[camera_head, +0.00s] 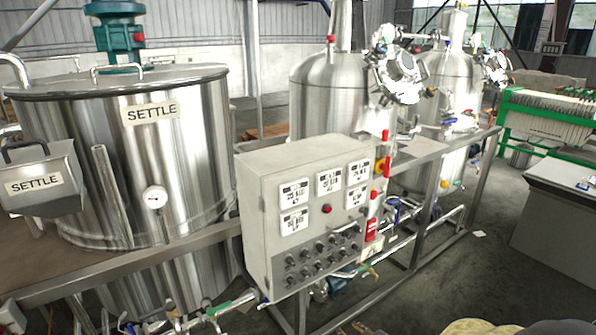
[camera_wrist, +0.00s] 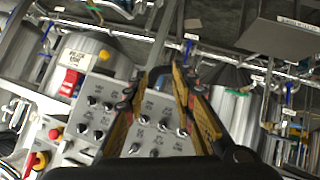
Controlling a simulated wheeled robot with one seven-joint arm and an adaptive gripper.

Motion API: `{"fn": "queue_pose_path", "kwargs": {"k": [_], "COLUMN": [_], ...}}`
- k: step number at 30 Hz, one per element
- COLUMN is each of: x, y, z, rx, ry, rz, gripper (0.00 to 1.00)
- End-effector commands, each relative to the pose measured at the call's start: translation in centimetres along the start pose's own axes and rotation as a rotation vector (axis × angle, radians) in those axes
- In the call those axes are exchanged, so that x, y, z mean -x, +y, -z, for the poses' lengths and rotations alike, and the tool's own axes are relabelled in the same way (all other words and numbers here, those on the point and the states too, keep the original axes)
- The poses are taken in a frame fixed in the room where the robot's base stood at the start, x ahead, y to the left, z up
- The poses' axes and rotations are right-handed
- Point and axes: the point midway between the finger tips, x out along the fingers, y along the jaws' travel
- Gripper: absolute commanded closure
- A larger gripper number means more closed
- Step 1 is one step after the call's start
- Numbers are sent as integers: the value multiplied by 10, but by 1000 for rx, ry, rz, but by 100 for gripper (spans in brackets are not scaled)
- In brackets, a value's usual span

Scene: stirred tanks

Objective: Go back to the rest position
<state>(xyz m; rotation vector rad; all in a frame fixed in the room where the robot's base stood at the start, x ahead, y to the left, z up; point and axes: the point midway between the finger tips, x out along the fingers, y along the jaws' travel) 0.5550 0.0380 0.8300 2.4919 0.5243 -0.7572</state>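My gripper (camera_wrist: 158,88) shows in the wrist view, with its two dark, yellow-edged fingers apart. Between them I see part of a grey panel with black knobs, and nothing is held. I cannot tell how far the fingers are from that panel. My gripper does not show in the head view. There, a grey control box (camera_head: 258,225) with several displays, knobs and a red button stands on a metal frame in the middle.
A large steel tank marked SETTLE (camera_head: 150,165) stands at the left, with a SETTLE bin (camera_head: 40,180) beside it. Two steel tanks stand behind the box. A green-framed filter press (camera_head: 550,118) and a grey cabinet (camera_head: 555,215) are at the right.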

Motion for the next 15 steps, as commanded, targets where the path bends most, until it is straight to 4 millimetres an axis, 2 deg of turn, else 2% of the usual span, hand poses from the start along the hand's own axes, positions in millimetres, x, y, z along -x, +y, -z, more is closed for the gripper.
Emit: {"fn": "queue_pose_path", "kwargs": {"k": [3,8,12,15], "x": [26,82,146,193], "y": [15,25,22,13], "z": [-26,-48,-51,-45], "rx": [-83,-221,-355,-447], "ry": [-183,-408,-566,-648], "rz": [-31,-67,-84,-83], "gripper": [74,74,74,74]}}
